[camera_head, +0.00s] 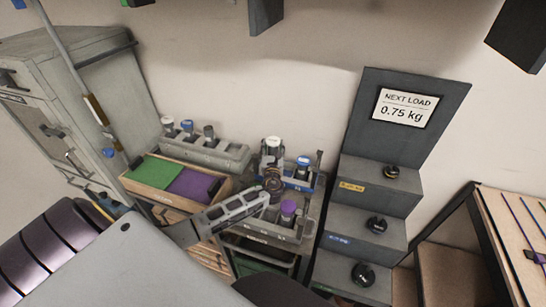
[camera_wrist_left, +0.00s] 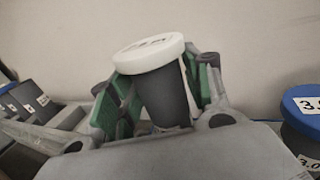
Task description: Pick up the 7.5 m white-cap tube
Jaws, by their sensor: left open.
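The white-cap tube (camera_head: 272,146) stands in the rack area at the middle of the head view. In the left wrist view, the white-cap tube (camera_wrist_left: 165,90) has a dark grey body and a printed cap too blurred to read surely. It leans slightly in the picture. My left gripper (camera_wrist_left: 160,95) is open, with its green-padded fingers on either side of the tube body, below the cap. Whether the pads touch it cannot be told. In the head view my left gripper (camera_head: 272,182) is just below the cap and hides the tube's lower part. My right gripper is not in view.
A blue-cap tube (camera_head: 303,161) marked 3.0 stands close on the right; a purple-cap tube (camera_head: 288,207) stands nearer. A grey rack (camera_head: 225,156) with several tubes is behind left, beside a green and purple tray (camera_head: 155,170). Black steps (camera_head: 375,176) with knobbed weights rise at right.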

